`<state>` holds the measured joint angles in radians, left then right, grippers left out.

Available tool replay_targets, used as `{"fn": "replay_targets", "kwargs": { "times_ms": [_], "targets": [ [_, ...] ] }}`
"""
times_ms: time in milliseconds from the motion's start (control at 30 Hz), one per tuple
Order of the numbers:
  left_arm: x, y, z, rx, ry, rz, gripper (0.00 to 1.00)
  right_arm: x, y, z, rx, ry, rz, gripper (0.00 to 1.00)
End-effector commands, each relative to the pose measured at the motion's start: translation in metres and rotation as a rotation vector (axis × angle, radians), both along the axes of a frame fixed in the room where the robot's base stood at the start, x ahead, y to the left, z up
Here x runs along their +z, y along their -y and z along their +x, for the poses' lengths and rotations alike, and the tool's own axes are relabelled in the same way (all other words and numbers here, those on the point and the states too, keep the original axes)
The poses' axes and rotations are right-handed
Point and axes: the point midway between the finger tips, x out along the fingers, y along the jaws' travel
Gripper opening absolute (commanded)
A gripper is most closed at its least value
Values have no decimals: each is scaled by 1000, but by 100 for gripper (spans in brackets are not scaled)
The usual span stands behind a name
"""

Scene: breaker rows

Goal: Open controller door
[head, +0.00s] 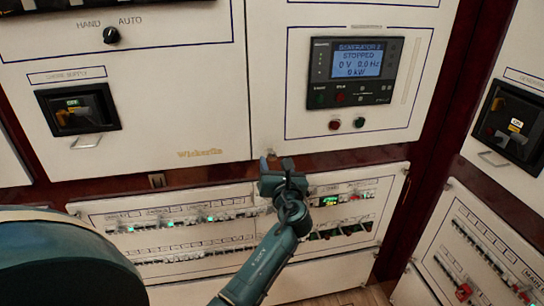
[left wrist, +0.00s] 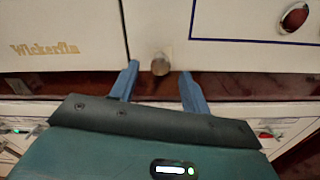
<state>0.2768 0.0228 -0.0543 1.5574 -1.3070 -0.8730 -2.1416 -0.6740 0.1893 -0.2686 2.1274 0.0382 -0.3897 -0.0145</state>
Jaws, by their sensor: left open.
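The controller door (head: 275,90) is a white panel, shut flush, with a generator display (head: 358,60) reading STOPPED. A small round metal knob (left wrist: 160,64) sits near its lower left corner in the left wrist view. My left gripper (head: 274,164) is at the door's lower edge. In the left wrist view its two blue fingers (left wrist: 160,72) are apart, one on either side of the knob in the picture. No contact with the knob can be made out. My right gripper is not in view.
Left of the door is a white panel (head: 180,125) marked Wickerfin, with a rotary switch (head: 111,35) and a handle (head: 86,141). Another cabinet (head: 478,160) stands at the right. A dark red frame (head: 408,165) runs between the panels.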

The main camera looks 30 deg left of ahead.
Motion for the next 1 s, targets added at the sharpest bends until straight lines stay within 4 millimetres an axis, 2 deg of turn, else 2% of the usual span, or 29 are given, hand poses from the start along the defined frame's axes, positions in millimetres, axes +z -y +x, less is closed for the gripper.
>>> {"fn": "replay_targets", "kwargs": {
  "times_ms": [100,300,667,1000],
  "targets": [
    [0,-16,15,1,2,0,47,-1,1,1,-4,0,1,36],
    [-1,-30,30,-1,0,0,47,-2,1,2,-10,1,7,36],
    [0,-33,33,-2,1,-2,47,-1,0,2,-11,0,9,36],
    [0,-33,33,-2,0,-1,19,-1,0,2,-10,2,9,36]
  ]
}}
